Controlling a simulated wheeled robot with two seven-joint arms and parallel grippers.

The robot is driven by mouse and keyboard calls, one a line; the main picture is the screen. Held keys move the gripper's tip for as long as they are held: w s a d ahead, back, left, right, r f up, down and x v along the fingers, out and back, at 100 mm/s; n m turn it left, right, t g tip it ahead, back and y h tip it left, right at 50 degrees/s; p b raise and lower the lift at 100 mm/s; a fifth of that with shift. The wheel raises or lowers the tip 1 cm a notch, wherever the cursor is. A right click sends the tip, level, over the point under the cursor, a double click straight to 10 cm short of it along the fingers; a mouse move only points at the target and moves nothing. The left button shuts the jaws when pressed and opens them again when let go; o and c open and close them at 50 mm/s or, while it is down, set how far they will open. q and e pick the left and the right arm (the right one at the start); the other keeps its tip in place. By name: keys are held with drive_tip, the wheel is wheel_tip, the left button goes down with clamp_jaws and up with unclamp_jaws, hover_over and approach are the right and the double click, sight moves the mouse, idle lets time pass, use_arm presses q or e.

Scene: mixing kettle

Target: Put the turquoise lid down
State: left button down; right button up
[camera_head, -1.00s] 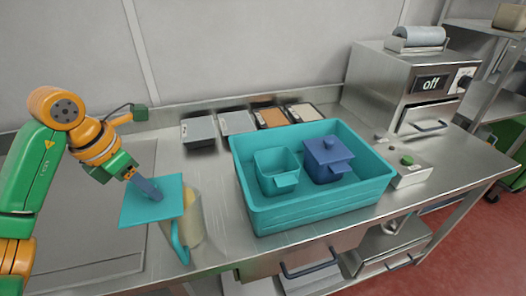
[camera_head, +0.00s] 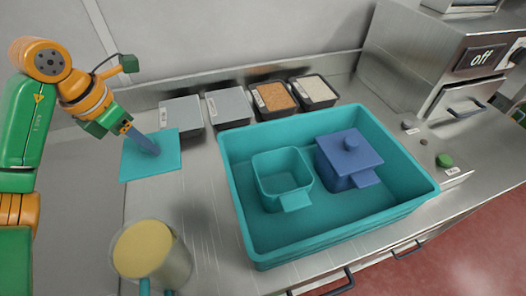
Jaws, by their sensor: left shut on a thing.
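The turquoise lid (camera_head: 166,163) is a flat square plate at the left, over the counter behind the kettle. My left gripper (camera_head: 148,147) is shut on it from above; I cannot tell whether the lid touches the counter. The kettle (camera_head: 150,256), a grey jug with a turquoise handle, stands uncovered at the front left with a yellowish content showing. My right gripper is not in view.
A large turquoise crate (camera_head: 262,246) holds an open turquoise container (camera_head: 283,180) and a blue lidded container (camera_head: 347,160). Several small trays (camera_head: 232,108) line the back wall. A steel machine (camera_head: 430,60) marked "off" stands at the right. Bare counter lies between kettle and crate.

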sight(133, 167)
use_arm(q)
drive_tip(key=f+b, duration=0.1)
drive_tip(key=f, duration=0.1)
drive_tip(key=s+f+b, duration=0.1)
drive_tip(key=f+b, duration=0.1)
drive_tip(key=shift+s+f, duration=0.15)
drive_tip(key=shift+f, duration=0.2)
drive_tip(key=shift+w+f, duration=0.2)
drive_tip(key=shift+w, duration=0.05)
wheel_tip(133, 167, down, 10)
drive_tip(key=shift+s+r+p, duration=0.1)
drive_tip(key=shift+r+p, duration=0.15)
drive_tip(key=shift+p, duration=0.3)
drive_tip(key=shift+f, duration=0.3)
drive_tip(key=shift+c, duration=2.4)
unclamp_jaws()
drive_tip(key=shift+r, duration=0.1)
drive_tip(key=shift+r, duration=0.25)
drive_tip(key=v, duration=1.1)
drive_tip(key=shift+s+a+r, duration=0.1)
drive_tip(key=shift+r, duration=0.25)
